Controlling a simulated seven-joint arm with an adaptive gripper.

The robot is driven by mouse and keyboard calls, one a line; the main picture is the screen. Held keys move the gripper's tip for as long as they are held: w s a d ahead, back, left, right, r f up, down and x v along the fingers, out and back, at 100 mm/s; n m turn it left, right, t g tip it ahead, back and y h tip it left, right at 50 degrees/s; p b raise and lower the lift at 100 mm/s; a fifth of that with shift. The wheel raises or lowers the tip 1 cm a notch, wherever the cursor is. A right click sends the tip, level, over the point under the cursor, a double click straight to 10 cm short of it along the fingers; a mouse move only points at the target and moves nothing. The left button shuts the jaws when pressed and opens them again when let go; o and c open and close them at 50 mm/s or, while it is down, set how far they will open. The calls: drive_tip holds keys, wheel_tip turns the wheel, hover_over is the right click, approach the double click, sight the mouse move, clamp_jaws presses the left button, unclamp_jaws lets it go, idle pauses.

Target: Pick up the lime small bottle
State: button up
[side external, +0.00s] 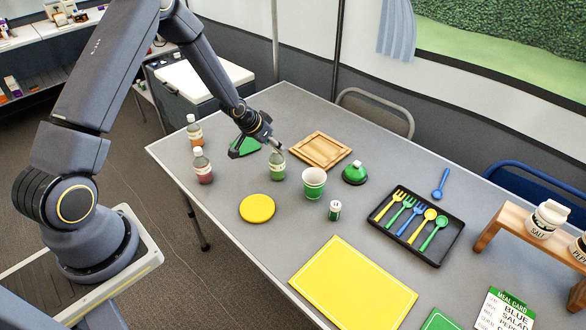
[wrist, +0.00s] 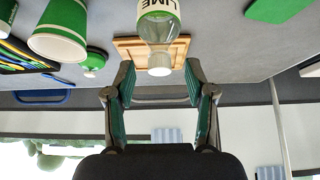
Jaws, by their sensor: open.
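The lime small bottle (side external: 277,165) stands upright on the grey table, with a clear body, pale cap and a green-and-white label. In the wrist view its label reads LIME (wrist: 158,28), and its cap points toward my gripper (wrist: 159,80). My gripper is open, its two green-padded fingers spread on either side of the cap's line with a gap on each side. Whether the fingertips reach past the cap is unclear.
A green-and-white cup (side external: 314,182) stands close right of the bottle. A wooden board (side external: 321,151) lies behind, a green coaster (side external: 246,147) to the left, and a yellow disc (side external: 257,208) in front. Two other bottles (side external: 202,167) (side external: 194,131) stand left.

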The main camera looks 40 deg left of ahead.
drive_tip(key=x, duration=0.2)
drive_tip(key=shift+w+f, duration=0.15)
drive_tip(key=shift+f, duration=0.1)
clamp_jaws()
idle(0.5)
